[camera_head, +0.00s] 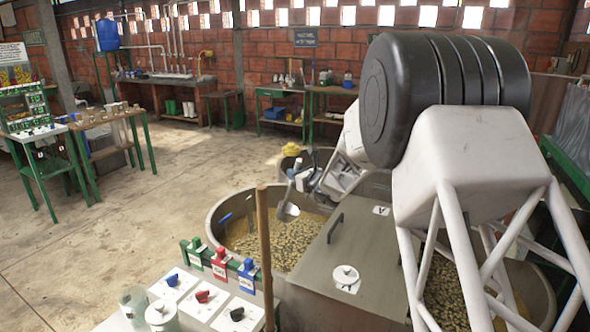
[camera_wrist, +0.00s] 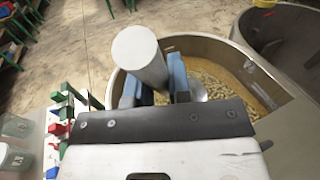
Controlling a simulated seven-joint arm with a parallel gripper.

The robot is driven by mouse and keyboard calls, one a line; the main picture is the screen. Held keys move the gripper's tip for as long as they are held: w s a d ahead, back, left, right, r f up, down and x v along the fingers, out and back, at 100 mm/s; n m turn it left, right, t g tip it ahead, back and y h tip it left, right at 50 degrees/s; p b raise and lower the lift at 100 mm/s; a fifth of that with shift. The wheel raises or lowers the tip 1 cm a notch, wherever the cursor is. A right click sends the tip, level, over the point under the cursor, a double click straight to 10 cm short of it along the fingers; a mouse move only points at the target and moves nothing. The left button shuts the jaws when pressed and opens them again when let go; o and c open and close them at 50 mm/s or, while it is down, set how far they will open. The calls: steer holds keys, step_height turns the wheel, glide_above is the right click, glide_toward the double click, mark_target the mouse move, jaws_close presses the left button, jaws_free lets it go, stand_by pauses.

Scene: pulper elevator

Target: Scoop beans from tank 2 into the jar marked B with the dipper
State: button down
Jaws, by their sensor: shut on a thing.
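My gripper (camera_head: 304,182) is shut on the handle of the dipper (camera_head: 288,212), whose grey metal bowl hangs over the left round tank (camera_head: 212,228) of beans. I cannot tell whether the bowl touches the beans. In the wrist view, my blue-grey fingers (camera_wrist: 154,88) hold the pale cylindrical handle (camera_wrist: 140,55); the tank (camera_wrist: 200,42) with beans lies beyond. A second tank of beans (camera_head: 535,290) stands at right, partly behind my arm. The tank numbers are not legible. Two clear jars (camera_head: 134,299) (camera_head: 162,314) stand at lower left; no B mark is readable.
A wooden post (camera_head: 264,250) rises beside coloured switches (camera_head: 219,262) and a white knob panel (camera_head: 206,300). Open floor (camera_head: 100,240) lies left.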

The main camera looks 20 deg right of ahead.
step_height(320, 180, down, 23)
steer(key=shift+r, duration=0.15)
stand_by(2.4)
stand_by(1.6)
steer(key=shift+r, duration=0.1)
stand_by(0.9)
